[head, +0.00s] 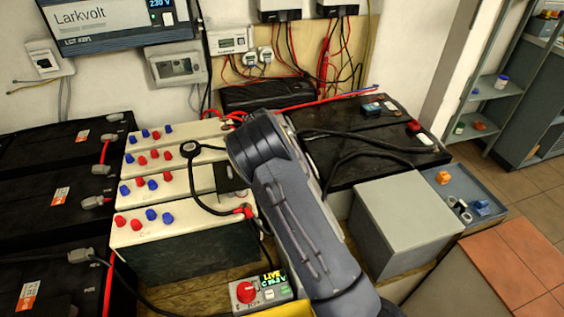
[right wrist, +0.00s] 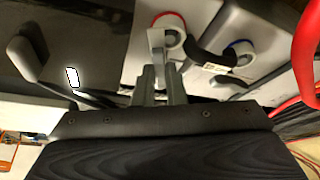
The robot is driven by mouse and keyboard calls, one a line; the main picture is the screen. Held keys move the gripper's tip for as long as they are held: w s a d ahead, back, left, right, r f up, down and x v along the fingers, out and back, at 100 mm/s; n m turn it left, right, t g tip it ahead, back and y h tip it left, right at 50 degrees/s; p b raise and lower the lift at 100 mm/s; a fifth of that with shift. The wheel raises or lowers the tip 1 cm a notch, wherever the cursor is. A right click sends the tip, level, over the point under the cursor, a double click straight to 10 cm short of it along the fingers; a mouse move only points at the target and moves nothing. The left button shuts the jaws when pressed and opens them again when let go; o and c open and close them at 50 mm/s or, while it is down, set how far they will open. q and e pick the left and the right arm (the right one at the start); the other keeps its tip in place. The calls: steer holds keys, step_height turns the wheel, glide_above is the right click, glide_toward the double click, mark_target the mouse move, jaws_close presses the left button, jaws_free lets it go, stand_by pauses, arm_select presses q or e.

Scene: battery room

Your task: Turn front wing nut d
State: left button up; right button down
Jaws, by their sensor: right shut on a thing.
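My right gripper (right wrist: 161,82) is shut on a small grey piece (right wrist: 157,45) that looks like a wing nut, at a red-ringed terminal post (right wrist: 171,28). The fingers partly hide it. I cannot read a letter that marks it as d. A blue-ringed post (right wrist: 242,48) is to the right of it, with a dark link between. In the head view my right arm reaches over the cream batteries (head: 165,231) and hides the fingertips. Rows of red and blue caps (head: 152,214) stand on these batteries. My left gripper is not in view.
Black batteries (head: 35,190) stand at the left, and a black case (head: 375,150) lies behind at the right. A black cable (head: 192,185) loops over the cream batteries. A control box (head: 258,292), grey box (head: 400,215) and blue tray (head: 462,190) are in front and right.

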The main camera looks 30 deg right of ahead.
steer(key=m+g, duration=0.1)
steer(key=m, duration=0.3)
steer(key=shift+w+m+g, duration=0.2)
steer(key=shift+m+g, duration=0.2)
stand_by(0.4)
steer(key=c, duration=1.5)
jaws_free()
steer(key=v, duration=0.7)
steer(key=shift+a+r, duration=0.1)
steer(key=shift+r, duration=0.3)
